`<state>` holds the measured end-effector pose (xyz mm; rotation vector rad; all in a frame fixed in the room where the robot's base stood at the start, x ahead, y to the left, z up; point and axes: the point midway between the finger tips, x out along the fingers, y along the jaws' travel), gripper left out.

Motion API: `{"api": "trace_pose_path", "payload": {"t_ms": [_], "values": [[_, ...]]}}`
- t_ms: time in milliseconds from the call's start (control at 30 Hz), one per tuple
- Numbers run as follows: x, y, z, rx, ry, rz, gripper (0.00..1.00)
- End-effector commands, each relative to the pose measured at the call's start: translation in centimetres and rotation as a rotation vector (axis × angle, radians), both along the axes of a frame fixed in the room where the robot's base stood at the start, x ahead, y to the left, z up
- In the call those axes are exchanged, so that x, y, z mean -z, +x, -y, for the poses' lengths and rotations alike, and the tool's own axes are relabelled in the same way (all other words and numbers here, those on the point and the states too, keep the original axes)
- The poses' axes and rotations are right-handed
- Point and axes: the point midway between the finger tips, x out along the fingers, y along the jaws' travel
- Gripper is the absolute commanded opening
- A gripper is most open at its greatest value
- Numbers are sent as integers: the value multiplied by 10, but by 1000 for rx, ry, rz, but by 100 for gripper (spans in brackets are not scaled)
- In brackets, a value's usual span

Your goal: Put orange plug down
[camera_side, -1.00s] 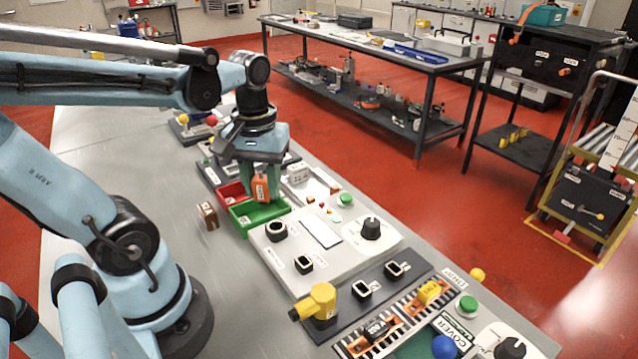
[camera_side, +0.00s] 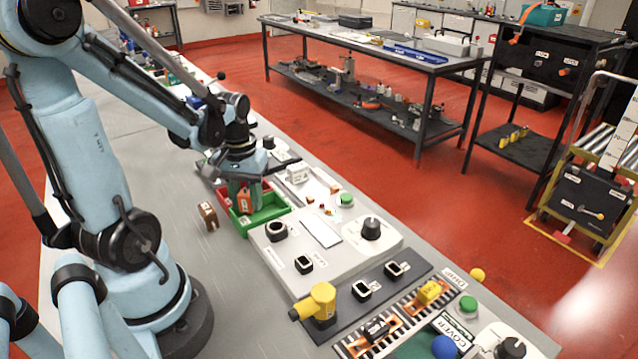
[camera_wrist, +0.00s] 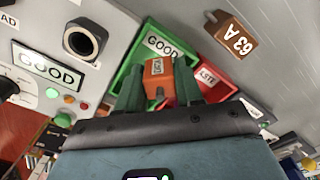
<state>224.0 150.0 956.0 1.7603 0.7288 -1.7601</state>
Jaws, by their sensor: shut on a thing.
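The orange plug (camera_wrist: 158,70), with a white label, is held between the two fingers of my gripper (camera_wrist: 158,92) in the wrist view. In the side view the orange plug (camera_side: 243,200) shows below my gripper (camera_side: 243,185), low over the trays. The green tray (camera_side: 265,216), labelled GOOD, lies beside the red tray (camera_side: 222,196), whose label is partly hidden. The plug appears near the line between the two trays. I cannot tell whether it touches a tray floor. In the wrist view the green tray (camera_wrist: 136,56) is left of the red tray (camera_wrist: 213,70).
A light panel (camera_side: 345,262) with sockets and a knob lies in front. A white block (camera_side: 298,174) and small coloured parts are right of the trays. A yellow plug (camera_side: 320,300) stands farther forward.

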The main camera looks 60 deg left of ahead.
Motion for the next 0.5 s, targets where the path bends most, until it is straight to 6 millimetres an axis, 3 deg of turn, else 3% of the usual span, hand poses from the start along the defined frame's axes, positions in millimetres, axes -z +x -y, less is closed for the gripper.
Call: {"api": "trace_pose_path", "payload": {"t_ms": [500], "values": [[10,0,0,0,0,0,0]]}}
